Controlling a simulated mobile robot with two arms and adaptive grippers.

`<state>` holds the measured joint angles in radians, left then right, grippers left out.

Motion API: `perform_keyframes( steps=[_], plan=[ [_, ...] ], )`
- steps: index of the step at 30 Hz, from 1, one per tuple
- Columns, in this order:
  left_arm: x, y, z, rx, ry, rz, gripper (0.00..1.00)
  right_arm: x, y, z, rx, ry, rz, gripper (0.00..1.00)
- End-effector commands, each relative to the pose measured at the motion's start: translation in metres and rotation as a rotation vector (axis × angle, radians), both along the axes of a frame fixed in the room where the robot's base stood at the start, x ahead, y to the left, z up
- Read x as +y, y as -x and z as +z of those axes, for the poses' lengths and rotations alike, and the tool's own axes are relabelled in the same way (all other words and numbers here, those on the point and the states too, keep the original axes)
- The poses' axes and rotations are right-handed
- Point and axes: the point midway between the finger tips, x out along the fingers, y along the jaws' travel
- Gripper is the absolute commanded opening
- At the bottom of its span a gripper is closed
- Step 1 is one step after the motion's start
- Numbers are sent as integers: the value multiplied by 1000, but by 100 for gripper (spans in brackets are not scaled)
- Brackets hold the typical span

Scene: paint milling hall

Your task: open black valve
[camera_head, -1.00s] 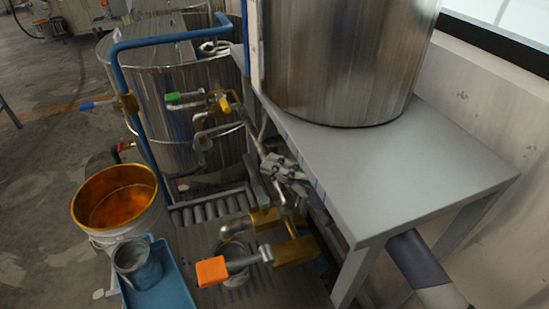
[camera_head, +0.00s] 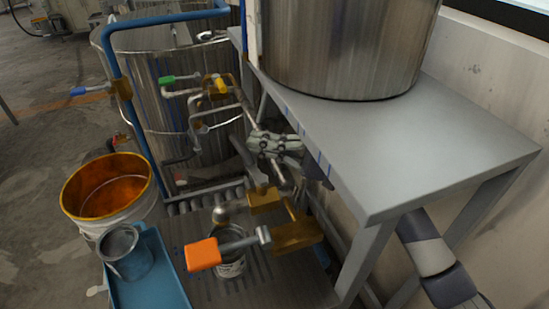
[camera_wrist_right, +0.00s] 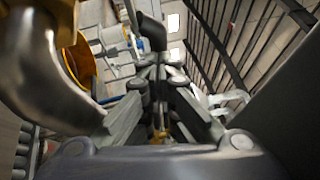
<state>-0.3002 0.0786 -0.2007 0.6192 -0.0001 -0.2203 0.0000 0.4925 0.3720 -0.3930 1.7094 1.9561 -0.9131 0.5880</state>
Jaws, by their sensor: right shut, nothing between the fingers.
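A black valve handle (camera_head: 181,158) appears to sit low on the pipework in front of the steel tank, left of my right gripper. In the right wrist view a black handle (camera_wrist_right: 151,32) stands just beyond the fingers; I cannot tell whether they touch it. My right gripper (camera_head: 254,142) is beside the pipes, under the left edge of the grey table. Its fingers are shut and empty, pointing left. It also shows in the right wrist view (camera_wrist_right: 158,75). My left gripper is not in view.
The grey table (camera_head: 440,140) carries a large steel vessel (camera_head: 345,45). An orange-handled valve (camera_head: 203,254) and brass fittings stand below my right gripper. Green (camera_head: 167,80) and blue (camera_head: 78,92) handles are at the left. A paint bucket (camera_head: 90,225) and a blue tray (camera_head: 165,285) stand lower left.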

Motion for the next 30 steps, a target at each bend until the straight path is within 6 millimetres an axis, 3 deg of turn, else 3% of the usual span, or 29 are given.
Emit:
perform_keyframes(
  steps=[1, 6, 20, 26, 30],
  plan=[
    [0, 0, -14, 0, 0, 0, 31, 5, 1, -6, -2, -2, 35, 0],
    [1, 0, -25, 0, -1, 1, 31, 11, 2, -3, -1, 1, 112, 0],
    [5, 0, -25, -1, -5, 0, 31, 12, 4, 0, 0, 2, 132, 0],
    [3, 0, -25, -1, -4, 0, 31, -8, 4, -4, 3, 3, 127, 0],
    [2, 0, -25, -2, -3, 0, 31, -37, 5, -8, 3, 2, 124, 0]
  ],
)
